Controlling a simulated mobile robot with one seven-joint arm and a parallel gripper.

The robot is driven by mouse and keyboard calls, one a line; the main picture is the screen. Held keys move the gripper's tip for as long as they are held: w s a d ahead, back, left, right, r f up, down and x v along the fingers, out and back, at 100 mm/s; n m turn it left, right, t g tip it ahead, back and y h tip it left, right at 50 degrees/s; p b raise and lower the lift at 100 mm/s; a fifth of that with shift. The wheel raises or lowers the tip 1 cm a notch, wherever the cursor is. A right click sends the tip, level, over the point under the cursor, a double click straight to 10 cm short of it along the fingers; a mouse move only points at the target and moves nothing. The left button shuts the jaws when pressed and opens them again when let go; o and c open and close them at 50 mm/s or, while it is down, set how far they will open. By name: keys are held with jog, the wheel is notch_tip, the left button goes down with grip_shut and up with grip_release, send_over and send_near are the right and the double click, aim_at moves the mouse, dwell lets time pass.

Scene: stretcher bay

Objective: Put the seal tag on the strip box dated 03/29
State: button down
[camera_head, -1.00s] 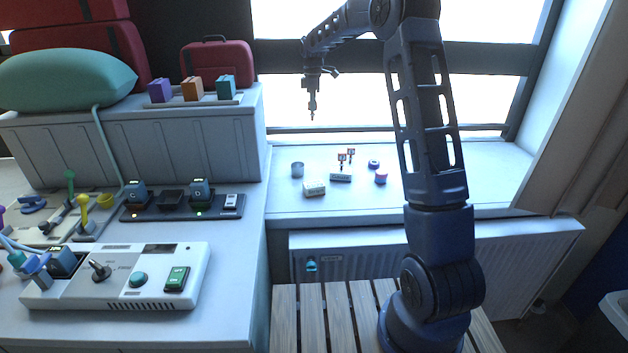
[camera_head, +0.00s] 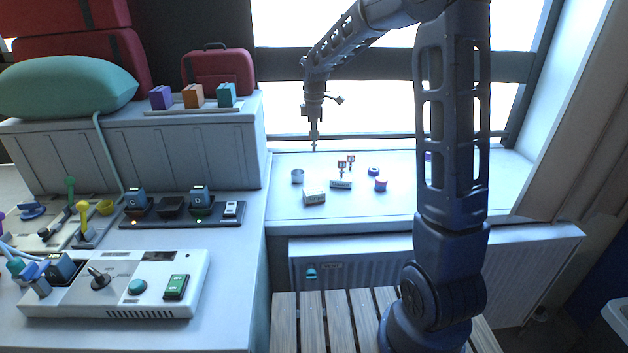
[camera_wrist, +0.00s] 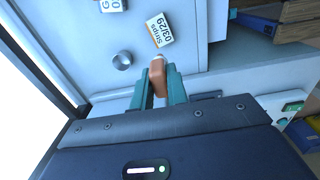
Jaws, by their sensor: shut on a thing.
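The strip box dated 03/29 (camera_wrist: 160,30) is white, with "Strips 03/29" readable in the wrist view. It appears to be the nearer white box (camera_head: 314,198) on the window ledge in the head view, where its print is unreadable. My gripper (camera_head: 314,148) points down above the ledge, above and apart from the boxes. In the wrist view its teal fingers (camera_wrist: 160,88) are shut on a small orange-brown piece, apparently the seal tag (camera_wrist: 157,75). A second white box (camera_head: 340,184) stands to the right; its label is cut off in the wrist view (camera_wrist: 111,5).
A grey metal cup (camera_head: 297,176) stands left of the boxes on the ledge (camera_head: 290,212). Small red tags on stands (camera_head: 342,164), a pink-and-blue pot (camera_head: 380,184) and a blue ring (camera_head: 374,170) are near. The front-right ledge is clear.

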notch_tip(320, 180, down, 16)
jog(key=shift+f, duration=0.25)
dwell(0.4)
jog(key=shift+f, duration=0.2)
jog(key=c, duration=1.4)
grip_release()
jog(key=shift+r, duration=0.1)
